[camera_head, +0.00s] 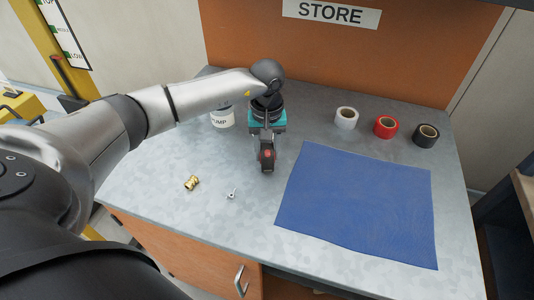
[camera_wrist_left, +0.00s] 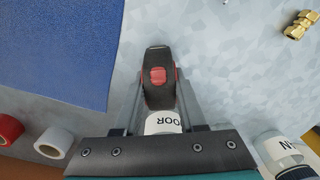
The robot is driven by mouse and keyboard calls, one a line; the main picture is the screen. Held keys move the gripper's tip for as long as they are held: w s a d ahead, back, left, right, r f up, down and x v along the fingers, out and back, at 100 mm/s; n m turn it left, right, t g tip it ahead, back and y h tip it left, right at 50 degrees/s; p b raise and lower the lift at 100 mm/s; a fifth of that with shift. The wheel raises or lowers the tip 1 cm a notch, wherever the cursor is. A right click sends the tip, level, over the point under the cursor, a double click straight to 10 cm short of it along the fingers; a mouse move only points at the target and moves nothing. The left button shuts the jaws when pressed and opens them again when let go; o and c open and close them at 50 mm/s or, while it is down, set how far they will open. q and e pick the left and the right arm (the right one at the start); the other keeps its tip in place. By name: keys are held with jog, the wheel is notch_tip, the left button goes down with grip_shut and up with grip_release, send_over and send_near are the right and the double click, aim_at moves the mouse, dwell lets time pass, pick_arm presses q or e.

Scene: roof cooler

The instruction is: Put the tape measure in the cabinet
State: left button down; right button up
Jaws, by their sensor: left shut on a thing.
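My left gripper (camera_head: 266,146) reaches over the grey bench top and is shut on the tape measure (camera_head: 267,160), which is black with a red button. In the left wrist view the tape measure (camera_wrist_left: 158,78) sits between the two fingers (camera_wrist_left: 160,105), with a white lettered label near the palm. I cannot tell whether it touches the bench. The cabinet's orange-brown front (camera_head: 185,252) is below the bench's front edge, with a metal handle (camera_head: 240,281). Most of the cabinet is cut off by the frame. My right gripper is not in view.
A blue mat (camera_head: 358,205) covers the bench's right half. White (camera_head: 346,118), red (camera_head: 386,127) and black (camera_head: 426,135) tape rolls stand behind it. A brass fitting (camera_head: 192,183) and a small metal part (camera_head: 231,194) lie at front left. A white labelled container (camera_head: 223,118) stands behind.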

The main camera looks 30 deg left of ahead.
pick_arm(q)
jog(key=shift+f, duration=0.45)
jog(key=shift+f, duration=0.2)
jog(key=shift+c, duration=2.4)
grip_release()
